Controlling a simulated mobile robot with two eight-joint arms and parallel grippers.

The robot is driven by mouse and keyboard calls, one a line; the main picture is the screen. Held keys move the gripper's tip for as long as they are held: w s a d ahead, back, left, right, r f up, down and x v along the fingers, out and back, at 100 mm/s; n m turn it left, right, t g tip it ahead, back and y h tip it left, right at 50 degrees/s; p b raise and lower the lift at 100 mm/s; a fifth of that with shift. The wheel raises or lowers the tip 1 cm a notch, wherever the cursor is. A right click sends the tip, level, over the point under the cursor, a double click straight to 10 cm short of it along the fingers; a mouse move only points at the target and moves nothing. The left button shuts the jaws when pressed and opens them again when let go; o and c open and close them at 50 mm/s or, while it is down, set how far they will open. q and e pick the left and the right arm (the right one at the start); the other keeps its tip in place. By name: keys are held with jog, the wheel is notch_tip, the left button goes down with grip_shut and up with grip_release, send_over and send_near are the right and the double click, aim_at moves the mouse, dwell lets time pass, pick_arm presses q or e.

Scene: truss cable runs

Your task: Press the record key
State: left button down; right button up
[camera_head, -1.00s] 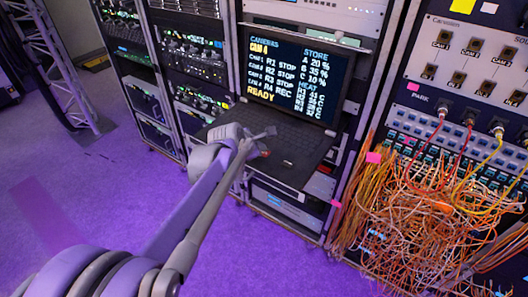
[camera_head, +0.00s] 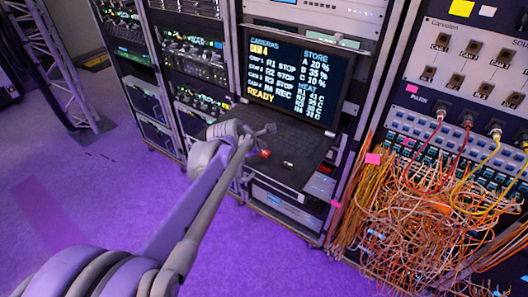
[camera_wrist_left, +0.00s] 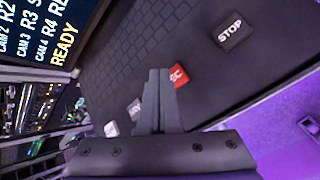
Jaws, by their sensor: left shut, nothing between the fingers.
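The red record key (camera_wrist_left: 179,76) sits on the black keyboard deck (camera_head: 310,150). In the left wrist view its label shows only in part, as the fingers cover its left side. In the head view the key (camera_head: 265,153) is a small red spot just below my gripper. My left gripper (camera_head: 270,129) is shut and empty over the deck. In the left wrist view its fingertips (camera_wrist_left: 158,72) overlap the key's left edge; I cannot tell whether they touch it. The screen (camera_head: 293,77) reads CAM 4, R1 to R3 STOP, R4 REC and READY. My right gripper is out of view.
A black STOP key (camera_wrist_left: 230,30) lies right of the record key in the left wrist view. Two pale keys (camera_wrist_left: 110,128) lie to the left. A rack with tangled orange cables (camera_head: 430,215) stands at the right. The purple floor (camera_head: 240,250) is clear.

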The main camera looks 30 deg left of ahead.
aim_at(262, 154)
pick_arm(q)
jog(key=shift+w+r+p, duration=0.1)
jog(key=shift+r+p, duration=1.25)
jog(key=shift+r, duration=1.25)
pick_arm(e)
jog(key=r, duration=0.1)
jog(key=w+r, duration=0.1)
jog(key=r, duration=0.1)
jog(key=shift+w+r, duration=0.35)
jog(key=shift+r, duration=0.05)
pick_arm(q)
jog(key=shift+f, duration=0.1)
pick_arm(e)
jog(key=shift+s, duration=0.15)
